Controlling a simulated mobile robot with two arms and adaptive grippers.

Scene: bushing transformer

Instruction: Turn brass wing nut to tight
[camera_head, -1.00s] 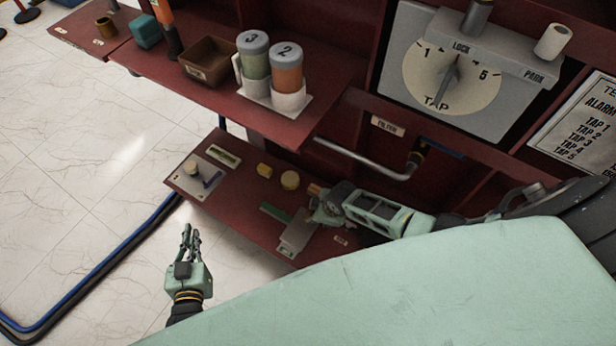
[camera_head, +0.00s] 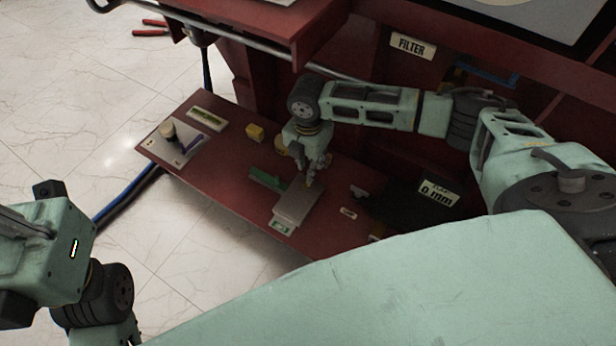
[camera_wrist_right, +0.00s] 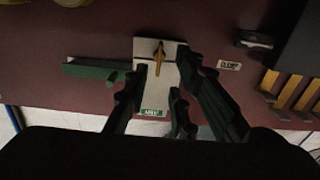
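The brass wing nut (camera_wrist_right: 158,56) stands on a light grey plate (camera_wrist_right: 151,98) with a green label at its near end. In the head view the nut shows as a small yellow spot (camera_head: 309,182) on the grey plate (camera_head: 293,207), partly hidden by my fingers. My right gripper (camera_wrist_right: 163,70) is open above the plate. Its fingers are spread to either side, with the nut between and slightly beyond the tips in the picture. It also shows in the head view (camera_head: 312,168), pointing down. Contact cannot be told. My left gripper is out of view; only my left arm shows.
The dark red shelf (camera_head: 235,190) carries a green bar (camera_head: 268,180), a yellow block (camera_head: 255,132) and a plate with a knob (camera_head: 180,143). A dark block with a mm label (camera_head: 437,192) stands to the right. A metal rail (camera_head: 265,48) runs above.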

